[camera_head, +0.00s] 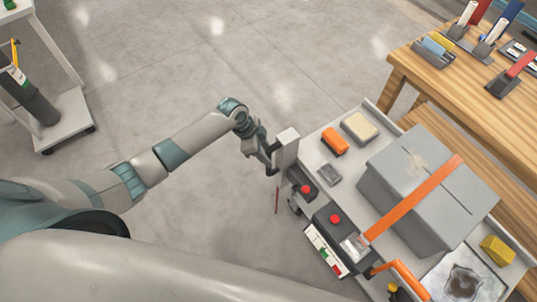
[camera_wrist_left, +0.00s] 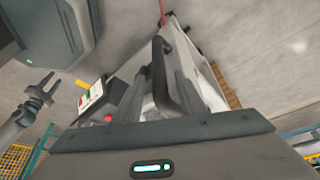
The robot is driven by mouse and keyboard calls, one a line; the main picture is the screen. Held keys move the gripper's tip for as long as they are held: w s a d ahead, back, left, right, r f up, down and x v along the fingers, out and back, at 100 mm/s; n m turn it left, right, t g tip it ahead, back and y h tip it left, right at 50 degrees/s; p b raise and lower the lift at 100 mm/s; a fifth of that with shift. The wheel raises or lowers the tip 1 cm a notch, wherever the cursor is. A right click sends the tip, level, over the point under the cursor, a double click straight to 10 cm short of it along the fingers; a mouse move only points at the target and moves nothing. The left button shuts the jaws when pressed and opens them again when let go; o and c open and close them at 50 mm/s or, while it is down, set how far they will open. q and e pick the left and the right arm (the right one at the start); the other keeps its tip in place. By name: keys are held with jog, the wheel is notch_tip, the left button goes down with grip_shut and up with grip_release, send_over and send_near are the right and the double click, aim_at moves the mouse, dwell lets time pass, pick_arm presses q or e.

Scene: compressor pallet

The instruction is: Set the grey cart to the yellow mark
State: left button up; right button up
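The grey cart (camera_head: 314,148) stands at the right in the head view, loaded with a grey case (camera_head: 400,215) under an orange strap. A pale upright post (camera_head: 287,148) rises at its near left corner. My left gripper (camera_head: 272,158) is at this post. In the left wrist view, a dark handle (camera_wrist_left: 160,70) on the cart lies between the fingers of my left gripper (camera_wrist_left: 160,95). The fingers look apart, with a gap beside the handle. My right gripper (camera_wrist_left: 49,87) shows small at the left of that view, fingers spread and empty.
A wooden workbench (camera_head: 480,95) with tools and bins stands close behind the cart at the right. A white trolley (camera_head: 65,120) with a dark cylinder (camera_head: 42,108) is at the far left. The grey floor (camera_head: 215,65) between them is clear.

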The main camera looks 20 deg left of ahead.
pick_arm(q)
jog(key=shift+x, duration=1)
jog(key=shift+c, duration=0.6)
grip_shut()
jog(key=shift+d, duration=0.1)
